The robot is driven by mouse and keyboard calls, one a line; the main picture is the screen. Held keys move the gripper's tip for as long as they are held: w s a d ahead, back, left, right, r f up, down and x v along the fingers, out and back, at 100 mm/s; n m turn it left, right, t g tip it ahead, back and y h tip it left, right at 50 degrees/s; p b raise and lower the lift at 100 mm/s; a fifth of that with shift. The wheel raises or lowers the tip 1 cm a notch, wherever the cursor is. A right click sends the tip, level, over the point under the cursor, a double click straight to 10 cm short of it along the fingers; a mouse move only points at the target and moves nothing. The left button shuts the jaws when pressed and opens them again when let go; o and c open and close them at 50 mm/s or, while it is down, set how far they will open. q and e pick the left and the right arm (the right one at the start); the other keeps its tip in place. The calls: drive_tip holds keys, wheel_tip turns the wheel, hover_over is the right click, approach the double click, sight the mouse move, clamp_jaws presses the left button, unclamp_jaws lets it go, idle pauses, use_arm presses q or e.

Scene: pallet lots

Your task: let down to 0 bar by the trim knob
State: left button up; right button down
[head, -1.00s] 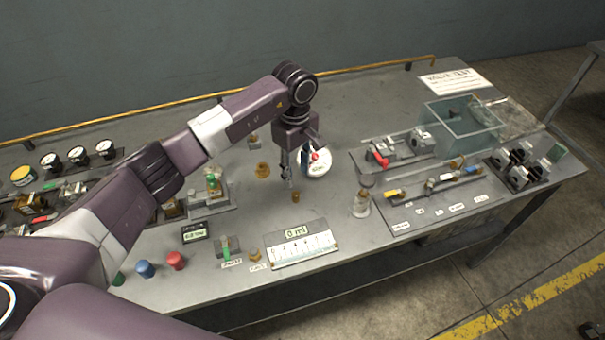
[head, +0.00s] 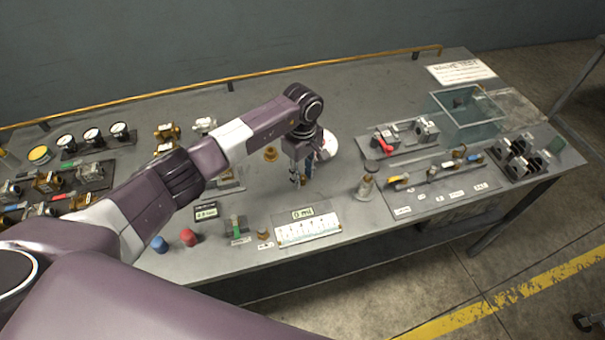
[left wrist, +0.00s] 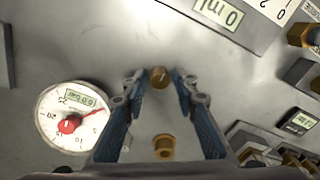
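My left gripper (head: 298,181) points down over the bench, and its blue fingers are spread. In the left wrist view a small brass knob (left wrist: 159,75) with a marked top lies between the open fingertips (left wrist: 163,84), with gaps on both sides. I cannot tell whether it is the trim knob. In the head view the fingers partly hide it. A round white gauge (left wrist: 85,97) with a red hub and red needle is left of the fingers; its small display is too small to read surely. In the head view the gauge (head: 331,146) is partly behind my wrist. My right gripper is not in view.
A second brass fitting (left wrist: 164,147) sits between the finger bases in the wrist view. The "0 ml" panel (head: 306,230) is in front of the gripper. A glass-and-brass piece (head: 367,188) stands to the right. Bench at the back centre is clear.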

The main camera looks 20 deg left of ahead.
use_arm(q)
clamp_jaws()
drive_tip(key=shift+w+f+n+b, duration=0.15)
drive_tip(key=shift+n+b, duration=0.25)
drive_tip(key=shift+b, duration=0.4)
drive_tip(key=n+b, duration=0.6)
drive_tip(key=n, duration=0.2)
drive_tip(key=shift+n, duration=0.3)
drive_tip(key=n+b, duration=0.3)
drive_tip(key=n, duration=0.5)
drive_tip(key=n+b, duration=0.1)
drive_tip(key=n, duration=0.1)
drive_tip(key=shift+r+n, duration=0.2)
drive_tip(key=shift+n, duration=0.2)
drive_tip(key=n+b, duration=0.1)
drive_tip(key=n, duration=0.5)
drive_tip(key=shift+b, duration=0.3)
drive_tip(key=n, duration=0.4)
drive_tip(key=shift+r, duration=0.1)
drive_tip(key=shift+n, duration=1.9)
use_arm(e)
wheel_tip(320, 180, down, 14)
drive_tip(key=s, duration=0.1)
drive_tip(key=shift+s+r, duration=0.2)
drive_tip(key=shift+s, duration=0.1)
